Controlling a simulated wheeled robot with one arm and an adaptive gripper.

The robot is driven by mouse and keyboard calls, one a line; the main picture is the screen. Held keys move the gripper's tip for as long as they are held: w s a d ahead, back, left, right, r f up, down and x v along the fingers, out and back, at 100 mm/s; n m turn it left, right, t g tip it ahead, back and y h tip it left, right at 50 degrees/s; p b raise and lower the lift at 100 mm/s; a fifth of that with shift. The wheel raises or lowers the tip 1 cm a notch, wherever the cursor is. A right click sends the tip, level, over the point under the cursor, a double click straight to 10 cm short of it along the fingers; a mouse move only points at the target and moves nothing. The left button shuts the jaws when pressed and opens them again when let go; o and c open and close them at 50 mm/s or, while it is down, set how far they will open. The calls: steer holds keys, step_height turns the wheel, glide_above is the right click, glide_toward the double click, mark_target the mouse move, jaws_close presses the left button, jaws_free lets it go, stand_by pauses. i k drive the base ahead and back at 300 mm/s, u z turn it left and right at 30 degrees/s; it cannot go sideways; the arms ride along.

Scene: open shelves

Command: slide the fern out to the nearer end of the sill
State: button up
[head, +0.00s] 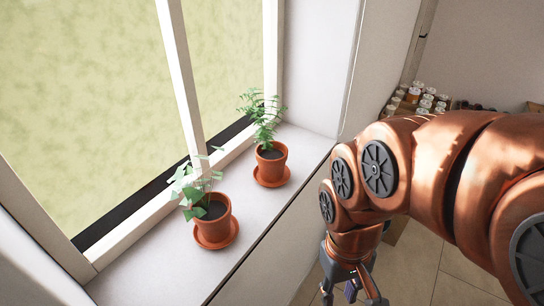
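The fern (264,122), with fine feathery fronds, stands in a terracotta pot (270,163) on a saucer at the far end of the white sill (165,262). A second plant with broader leaves (192,188) stands in a similar pot (212,220) on a saucer, nearer along the sill. Both pots are upright and apart from each other. My gripper (352,296) hangs at the bottom edge of the picture, to the right of the sill and clear of both plants. Its fingers look spread, with the tips close to or past the picture's edge.
The window frame (182,85) runs along the sill's left side, and a white wall (318,65) closes its far end. The near part of the sill is bare. Several jars (414,94) stand on a surface behind my arm. Tiled floor (418,262) shows below.

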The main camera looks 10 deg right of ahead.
mark_target(271, 171)
steer(key=z, duration=1.5)
steer(key=i, duration=1.25)
steer(key=u, duration=3.65)
